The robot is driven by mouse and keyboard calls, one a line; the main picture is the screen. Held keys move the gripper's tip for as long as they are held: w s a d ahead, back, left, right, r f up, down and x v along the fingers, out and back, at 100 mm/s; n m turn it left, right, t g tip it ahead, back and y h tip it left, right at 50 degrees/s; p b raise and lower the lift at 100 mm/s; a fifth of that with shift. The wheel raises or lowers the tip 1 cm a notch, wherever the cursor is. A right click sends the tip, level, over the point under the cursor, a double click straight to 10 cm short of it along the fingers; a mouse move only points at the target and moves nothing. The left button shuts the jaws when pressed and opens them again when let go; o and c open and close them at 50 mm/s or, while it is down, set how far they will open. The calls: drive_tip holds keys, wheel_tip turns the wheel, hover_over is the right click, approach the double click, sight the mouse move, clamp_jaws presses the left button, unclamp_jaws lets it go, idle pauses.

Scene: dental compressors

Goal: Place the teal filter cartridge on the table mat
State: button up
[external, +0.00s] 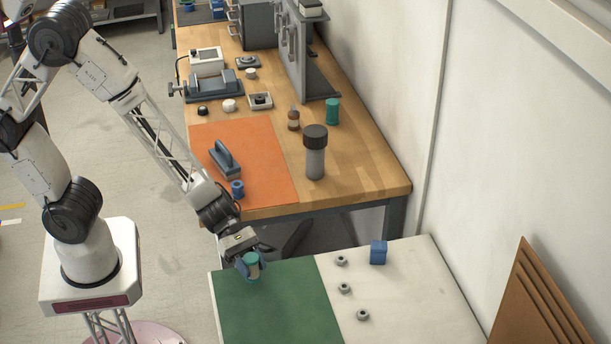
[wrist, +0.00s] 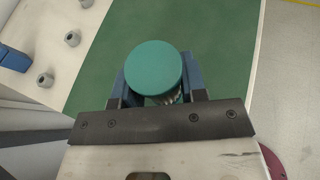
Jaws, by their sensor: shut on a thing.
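The teal filter cartridge (external: 251,267) is between the blue fingers of my gripper (external: 250,268). In the wrist view its round teal top (wrist: 154,68) faces the camera, and my gripper (wrist: 160,82) is shut on its sides. A green mat (external: 275,303) covers the left part of the white table at the front. The cartridge is over the mat's far left part; I cannot tell whether its base touches the mat. The mat also shows behind it in the wrist view (wrist: 215,35). An orange mat (external: 245,155) lies on the wooden bench.
On the white table, several grey nuts (external: 344,288) and a blue block (external: 378,252) stand right of the green mat. Another teal cylinder (external: 332,111) and a dark-capped grey cylinder (external: 315,155) stand on the bench. The mat's near part is clear.

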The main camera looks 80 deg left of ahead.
drive_tip(key=shift+w+d+f, duration=0.1)
drive_tip(key=shift+w+d, duration=0.2)
drive_tip(key=shift+w, duration=0.2)
drive_tip(key=shift+w+d, duration=0.25)
drive_tip(key=shift+w, duration=0.2)
drive_tip(key=shift+f, duration=1.75)
drive_tip(key=shift+f, duration=0.2)
drive_tip(key=o, duration=0.9)
drive_tip(key=shift+r, duration=0.15)
drive_tip(key=shift+s+a+r, duration=0.1)
drive_tip(key=shift+a, duration=0.05)
drive_tip(key=shift+v, duration=5.85)
